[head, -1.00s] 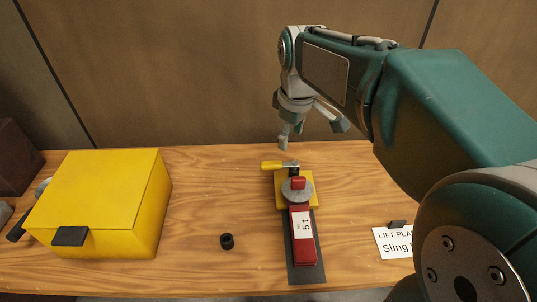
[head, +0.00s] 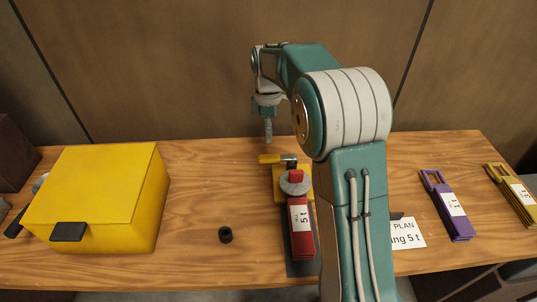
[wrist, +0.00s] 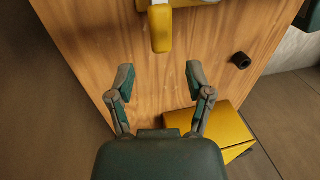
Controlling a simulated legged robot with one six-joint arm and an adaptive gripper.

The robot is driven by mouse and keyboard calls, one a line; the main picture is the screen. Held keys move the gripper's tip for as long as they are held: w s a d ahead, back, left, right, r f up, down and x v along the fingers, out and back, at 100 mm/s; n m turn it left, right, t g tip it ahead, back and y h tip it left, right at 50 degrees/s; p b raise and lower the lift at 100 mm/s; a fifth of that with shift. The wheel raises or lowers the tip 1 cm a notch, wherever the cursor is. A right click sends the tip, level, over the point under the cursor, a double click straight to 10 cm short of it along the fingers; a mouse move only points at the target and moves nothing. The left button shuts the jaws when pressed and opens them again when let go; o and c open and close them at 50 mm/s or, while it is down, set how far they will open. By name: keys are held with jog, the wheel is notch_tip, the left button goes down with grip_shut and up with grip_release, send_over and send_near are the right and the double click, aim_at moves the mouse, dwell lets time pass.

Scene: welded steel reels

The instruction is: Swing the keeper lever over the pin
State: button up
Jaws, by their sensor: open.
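The keeper lever's yellow handle (head: 270,159) points left from the far end of the yellow fixture (head: 307,174). Its rounded end also shows at the top of the wrist view (wrist: 160,30). A grey round part (head: 295,184), with a red piece on it, sits in front of the lever. I cannot clearly make out the pin there. A red sling (head: 301,245) labelled 5 t runs from it toward me. My gripper (head: 267,132) hangs behind and above the handle. In the wrist view my gripper (wrist: 160,84) is open and empty, its fingers apart from the handle.
A yellow box (head: 95,195) with a black latch stands left, and a black ring (head: 225,235) lies between it and the fixture. A lift-plan card (head: 408,234) is partly behind my arm. Purple (head: 447,207) and yellow (head: 513,195) slings lie right. The wood table (head: 195,180) is otherwise clear nearby.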

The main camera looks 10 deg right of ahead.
aim_at(278, 158)
jog(key=f, duration=0.2)
jog(key=s+f, duration=0.1)
jog(key=f, duration=0.4)
jog(key=shift+s+a+f, duration=0.15)
jog(key=shift+s+f, duration=0.15)
grip_shut()
